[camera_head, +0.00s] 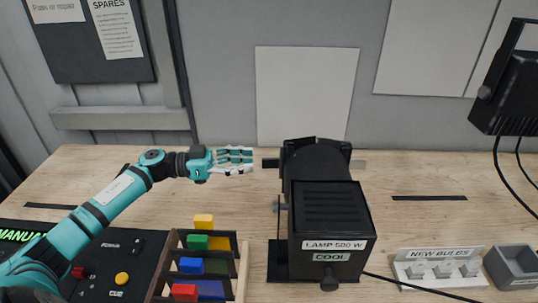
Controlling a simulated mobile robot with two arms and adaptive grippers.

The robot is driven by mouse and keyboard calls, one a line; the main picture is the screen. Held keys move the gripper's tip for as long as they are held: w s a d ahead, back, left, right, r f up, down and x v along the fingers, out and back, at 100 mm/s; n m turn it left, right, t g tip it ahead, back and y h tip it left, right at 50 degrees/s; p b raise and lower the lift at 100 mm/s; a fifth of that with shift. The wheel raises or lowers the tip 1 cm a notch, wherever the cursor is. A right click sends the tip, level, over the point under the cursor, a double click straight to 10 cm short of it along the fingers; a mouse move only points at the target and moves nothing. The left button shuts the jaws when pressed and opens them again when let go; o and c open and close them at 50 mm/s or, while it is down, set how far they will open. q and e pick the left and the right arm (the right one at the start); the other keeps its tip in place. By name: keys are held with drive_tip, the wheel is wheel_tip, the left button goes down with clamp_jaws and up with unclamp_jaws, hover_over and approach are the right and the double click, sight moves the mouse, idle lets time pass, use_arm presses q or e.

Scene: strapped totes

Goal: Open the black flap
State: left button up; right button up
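A black lamp housing (332,262) stands on the wooden bench, labelled "LAMP 500 W" and "COOL", with a dark knob (329,281) low on its near face. Its top is a ribbed black panel (330,207), lying flat. A rounded black part (316,160) rises behind it, with a small dark tab (270,163) sticking out left. I cannot tell which black part is the flap. My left gripper (250,161) points right, just left of the tab, apparently not touching it. Nothing is visible in it; its finger opening is unclear. My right gripper is out of view.
A rack of coloured blocks (244,272) and a black control panel (112,262) lie at front left. A "NEW BULBS" holder (443,283) and a grey tray (514,260) are at front right. A cable (420,290) runs right from the lamp. A black light hangs upper right (510,95).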

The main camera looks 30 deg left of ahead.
sight(268, 161)
use_arm(q)
drive_tip(key=p+x, duration=0.1)
drive_tip(key=x, duration=0.4)
drive_tip(key=shift+w+d+r, duration=0.1)
drive_tip(key=shift+d+r, duration=0.05)
drive_tip(key=shift+d, duration=0.1)
drive_tip(key=shift+w+d, duration=0.25)
drive_tip(key=shift+d, duration=0.05)
drive_tip(key=shift+c, duration=0.2)
clamp_jaws()
